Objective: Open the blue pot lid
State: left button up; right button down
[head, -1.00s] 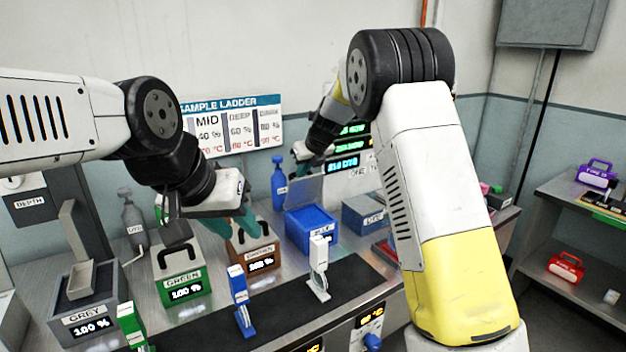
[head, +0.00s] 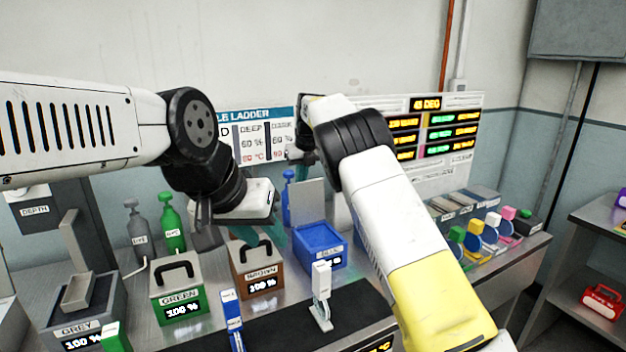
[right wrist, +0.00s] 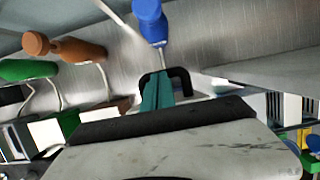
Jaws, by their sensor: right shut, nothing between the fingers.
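The blue pot (head: 322,241) stands on the bench right of the brown pot, its open top showing. A flat grey panel, its lid (head: 308,203), stands raised at its back edge.
The brown pot (head: 256,271), green pot (head: 180,297) and grey pot (head: 75,325) line the bench to the left. A white upright tool (head: 321,290) stands in front of the blue pot. Bottles, including a blue one (right wrist: 149,18), stand behind. A dark mat (head: 275,325) lies in front.

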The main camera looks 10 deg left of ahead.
jog(key=shift+w+a+f, duration=0.2)
jog(key=shift+w, duration=0.15)
jog(key=shift+w+a+g, duration=0.1)
jog(key=shift+w+g, duration=0.05)
jog(key=shift+g, duration=0.15)
dwell(0.4)
